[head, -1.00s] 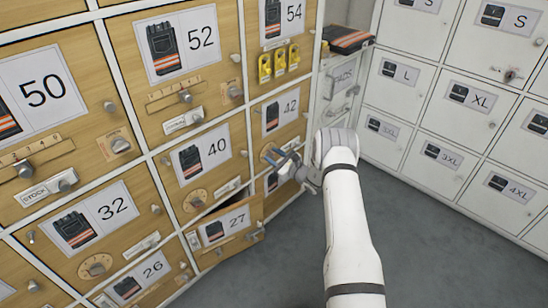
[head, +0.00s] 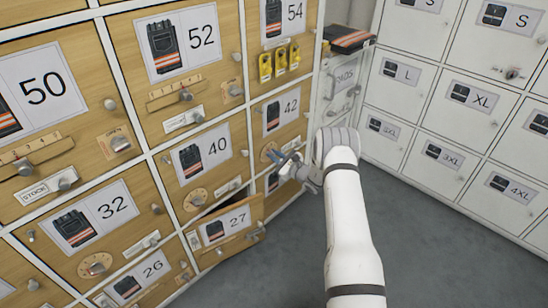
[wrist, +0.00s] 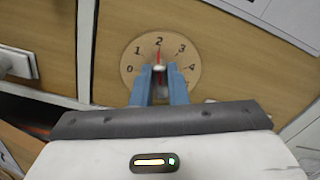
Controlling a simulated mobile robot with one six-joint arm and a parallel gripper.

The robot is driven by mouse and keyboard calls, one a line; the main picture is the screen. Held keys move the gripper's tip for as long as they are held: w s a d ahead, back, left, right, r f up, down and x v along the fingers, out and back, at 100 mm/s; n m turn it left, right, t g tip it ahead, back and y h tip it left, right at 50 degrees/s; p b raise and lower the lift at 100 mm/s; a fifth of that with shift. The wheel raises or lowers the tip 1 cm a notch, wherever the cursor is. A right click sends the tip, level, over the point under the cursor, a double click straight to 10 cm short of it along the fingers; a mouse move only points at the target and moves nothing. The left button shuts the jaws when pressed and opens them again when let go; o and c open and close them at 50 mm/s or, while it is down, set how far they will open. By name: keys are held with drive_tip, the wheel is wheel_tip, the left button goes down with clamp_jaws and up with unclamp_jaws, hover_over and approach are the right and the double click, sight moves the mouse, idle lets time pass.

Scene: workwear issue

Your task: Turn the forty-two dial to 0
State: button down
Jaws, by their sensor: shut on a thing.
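The forty-two dial (head: 267,153) is a round tan plate on the wooden door below the 42 label (head: 283,113). In the wrist view the dial (wrist: 187,50) shows the marks 0 to 4, with 0 at lower left, 2 at the top and 4 at right. Its small knob has a red pointer (wrist: 158,56) aimed at 2. My gripper (wrist: 160,72) has its blue fingers shut on the knob from both sides. The fingers hide the lower part of the dial. In the head view my gripper (head: 278,157) is at the dial.
The door marked 27 (head: 230,227) stands ajar below and left of my gripper. The 40 door (head: 202,158) to the left has a dial of its own. White lockers (head: 450,100) line the right wall. Open grey floor (head: 430,250) lies right of my arm.

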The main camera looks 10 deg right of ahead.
drive_tip(key=shift+s+a+f+n+b, duration=0.1)
drive_tip(key=shift+a+f+n+b, duration=0.1)
drive_tip(key=shift+n+b, duration=2.2)
drive_tip(key=shift+s+a+f+n+b, duration=0.1)
drive_tip(key=shift+f+n+b, duration=0.1)
drive_tip(key=shift+n+b, duration=2.2)
drive_tip(key=shift+s+a+f+n+b, duration=0.1)
drive_tip(key=shift+f+n+b, duration=0.1)
drive_tip(key=shift+n+b, duration=2.2)
drive_tip(key=shift+n+p, duration=0.35)
drive_tip(key=shift+n, duration=0.25)
drive_tip(key=c, duration=1.4)
unclamp_jaws()
drive_tip(key=shift+w+d+r, duration=0.1)
drive_tip(key=shift+c, duration=0.2)
drive_tip(key=shift+d, duration=0.1)
drive_tip(key=p+v, duration=0.2)
drive_tip(key=v, duration=0.5)
drive_tip(key=shift+s+d+p, duration=0.2)
drive_tip(key=shift+s+p, duration=0.1)
drive_tip(key=shift+p, duration=0.1)
